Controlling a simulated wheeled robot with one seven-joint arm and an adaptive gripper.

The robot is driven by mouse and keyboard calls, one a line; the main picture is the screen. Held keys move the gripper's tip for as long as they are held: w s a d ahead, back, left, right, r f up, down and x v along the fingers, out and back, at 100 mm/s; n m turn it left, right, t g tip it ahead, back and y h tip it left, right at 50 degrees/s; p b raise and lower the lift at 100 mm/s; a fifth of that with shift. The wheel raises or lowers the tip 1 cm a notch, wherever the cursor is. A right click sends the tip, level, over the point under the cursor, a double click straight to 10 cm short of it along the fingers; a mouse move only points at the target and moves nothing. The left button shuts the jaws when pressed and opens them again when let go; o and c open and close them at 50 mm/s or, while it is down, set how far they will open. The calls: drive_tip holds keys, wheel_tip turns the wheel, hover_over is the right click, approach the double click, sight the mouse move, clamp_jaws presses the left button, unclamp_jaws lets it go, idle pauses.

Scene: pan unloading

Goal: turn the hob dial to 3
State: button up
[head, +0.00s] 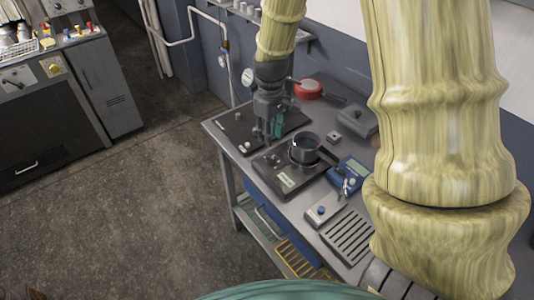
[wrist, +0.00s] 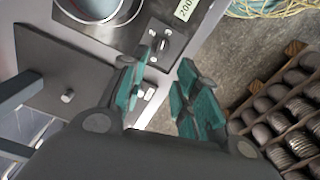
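The hob (head: 268,163) is a dark, flat unit on the grey bench, with a small dark pan (head: 304,146) on its plate. In the wrist view the hob dial (wrist: 163,45) is a small dark knob on a grey plate, beside a white label reading 200 (wrist: 185,9). Its setting is too small to read.
A second dark hob (head: 235,126) with small pale knobs lies to the left. A red pan (head: 308,88) stands at the back. A blue meter (head: 349,173) and a slotted grille (head: 348,237) are to the right. A crate (wrist: 285,110) shows low beside the bench.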

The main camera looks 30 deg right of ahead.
sight(270, 160)
drive_tip(key=shift+f+p, duration=1.35)
drive_tip(key=shift+f, duration=3.35)
clamp_jaws()
